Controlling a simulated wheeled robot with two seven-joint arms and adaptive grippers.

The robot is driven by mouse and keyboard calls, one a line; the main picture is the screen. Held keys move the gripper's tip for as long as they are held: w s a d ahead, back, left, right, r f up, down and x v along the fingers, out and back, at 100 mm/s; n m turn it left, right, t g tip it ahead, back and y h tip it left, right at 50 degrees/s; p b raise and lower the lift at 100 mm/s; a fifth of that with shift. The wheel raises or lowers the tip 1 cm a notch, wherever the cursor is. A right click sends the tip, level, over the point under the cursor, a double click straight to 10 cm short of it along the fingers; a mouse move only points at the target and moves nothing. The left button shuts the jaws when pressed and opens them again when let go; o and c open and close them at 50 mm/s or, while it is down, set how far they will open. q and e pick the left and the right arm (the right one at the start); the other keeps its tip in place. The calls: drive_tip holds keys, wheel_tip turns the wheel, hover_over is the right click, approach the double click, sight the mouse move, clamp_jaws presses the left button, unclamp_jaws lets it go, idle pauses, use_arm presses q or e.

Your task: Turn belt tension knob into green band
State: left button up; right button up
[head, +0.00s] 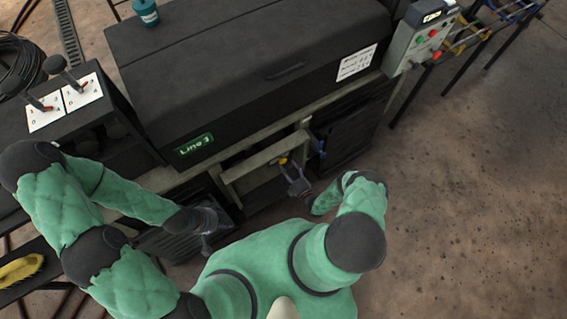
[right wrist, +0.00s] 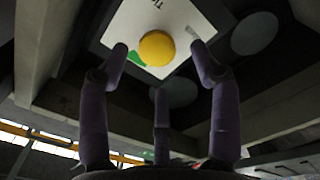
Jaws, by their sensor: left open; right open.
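The yellow belt tension knob (head: 283,160) shows small under the machine's front edge in the head view. In the right wrist view the yellow knob (right wrist: 157,48) sits on a white plate (right wrist: 190,20) with part of a green band (right wrist: 122,46) at its lower left. My right gripper (head: 293,176) is open just in front of the knob. In the right wrist view its fingers (right wrist: 159,62) spread around the knob's outline, with gaps showing; contact cannot be seen. A pointer on the knob is not visible. My left gripper (head: 208,222) is open and empty, low at the left.
A control box (head: 420,40) with buttons is at the right, and a lever console (head: 75,105) at the left. Beams surround the knob's recess. The floor at the right is clear.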

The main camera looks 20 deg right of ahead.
drive_tip(key=s, duration=0.7)
drive_tip(key=shift+s+d, duration=0.15)
drive_tip(key=shift+d, duration=0.3)
drive_tip(key=s+a+r+n+g+y+p, duration=0.1)
drive_tip(key=a+r+n+g+y, duration=0.2)
drive_tip(key=a+n+g+y, duration=0.3)
drive_tip(key=a+r+n+g+y+p, duration=0.1)
drive_tip(key=a+r+n+g+y, duration=0.25)
drive_tip(key=a+n, duration=0.45)
drive_tip(key=s+a+r+n+g+p, duration=0.1)
drive_tip(key=s+a+r+n+g, duration=0.2)
drive_tip(key=n, duration=0.4)
drive_tip(key=s+a+r+n+g+p, duration=0.1)
drive_tip(key=s+r+n+g, duration=0.2)
drive_tip(key=s+n+g, duration=0.25)
drive_tip(key=s+d+r+n+g+h+p, duration=0.3)
drive_tip(key=r+n+h, duration=0.4)
drive_tip(key=n, duration=0.9)
wheel_tip(320, 180, up, 11)
drive_tip(key=w+n+t+h, duration=0.1)
drive_tip(key=w+n+t, duration=0.2)
drive_tip(key=n, duration=0.8)
drive_tip(key=shift+r+t, duration=0.2)
drive_tip(key=shift+t, duration=0.1)
